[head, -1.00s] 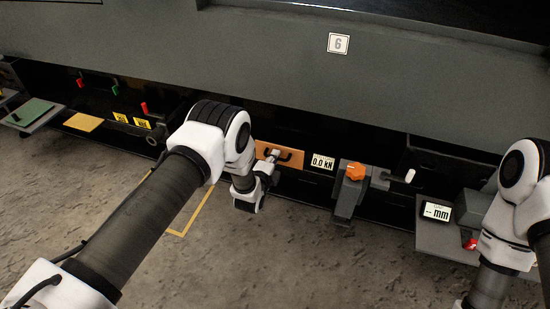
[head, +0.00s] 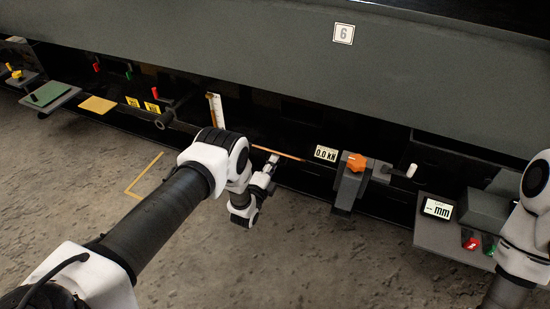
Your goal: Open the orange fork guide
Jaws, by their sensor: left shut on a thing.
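The orange fork guide (head: 277,152) shows as a thin, nearly edge-on orange strip at the front of the dark machine, left of the force display. My left gripper (head: 271,163) is right at its near side and is shut on it, most likely by its black handle. The handle itself is hidden by the gripper. My right arm shows at the right edge of the view, but its gripper is outside the picture.
An orange star knob (head: 356,162) on a grey bracket stands right of the kN display (head: 326,153), with a white-handled crank (head: 411,170) beside it. Further right is a mm display (head: 437,208). A white scale (head: 216,109) stands left. The floor in front is open.

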